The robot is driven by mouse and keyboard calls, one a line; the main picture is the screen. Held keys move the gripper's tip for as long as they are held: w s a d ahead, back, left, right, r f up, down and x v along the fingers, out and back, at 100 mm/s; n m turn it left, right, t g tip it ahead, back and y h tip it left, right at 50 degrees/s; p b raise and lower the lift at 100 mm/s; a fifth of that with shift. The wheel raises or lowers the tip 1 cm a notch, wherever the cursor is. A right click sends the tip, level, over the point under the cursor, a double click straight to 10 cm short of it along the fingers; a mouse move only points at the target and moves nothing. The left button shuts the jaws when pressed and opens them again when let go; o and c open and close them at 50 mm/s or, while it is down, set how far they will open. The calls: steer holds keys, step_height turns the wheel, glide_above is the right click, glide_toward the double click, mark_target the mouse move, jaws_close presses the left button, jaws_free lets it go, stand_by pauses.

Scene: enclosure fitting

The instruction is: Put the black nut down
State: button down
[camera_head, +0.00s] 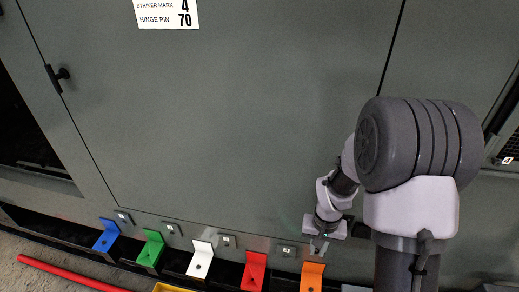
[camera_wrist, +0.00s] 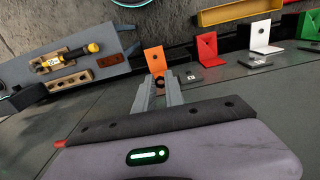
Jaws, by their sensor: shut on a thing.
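My gripper (camera_wrist: 159,84) points toward the row of brackets in the wrist view, its two fingers a small gap apart. The black nut (camera_wrist: 160,77) shows as a small dark piece between the fingertips, and the fingers are shut on it. An orange bracket (camera_wrist: 155,58) stands just beyond the fingertips. In the head view my gripper (camera_head: 319,246) is low at the cabinet's bottom edge, just above the orange bracket (camera_head: 311,275). The nut is too small to make out there.
Red (camera_head: 253,270), white (camera_head: 200,260), green (camera_head: 151,248) and blue (camera_head: 106,235) brackets stand left of the orange one. A large grey cabinet door (camera_head: 230,110) rises behind. A grey tray (camera_wrist: 117,70) holds a yellow-and-black tool (camera_wrist: 75,55). A red bar (camera_head: 65,273) lies on the floor.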

steer(key=a+r+n, duration=0.3)
steer(key=a+r, duration=0.1)
steer(key=r, duration=0.3)
steer(key=s+d+f+m, duration=0.2)
steer(key=d+f+m, duration=0.25)
steer(key=f, duration=0.45)
steer(key=s+d+f+m, duration=0.2)
steer(key=d+f+m, duration=0.3)
steer(key=f, duration=0.5)
steer(key=s+d+f+m, duration=0.2)
steer(key=s+f+m, duration=0.1)
steer(key=s+f, duration=0.4)
steer(key=s+d+f+m, duration=0.3)
steer(key=s+f+m, duration=0.1)
steer(key=s+f, duration=0.3)
steer(key=shift+f+p, duration=0.4)
steer(key=shift+f, duration=0.3)
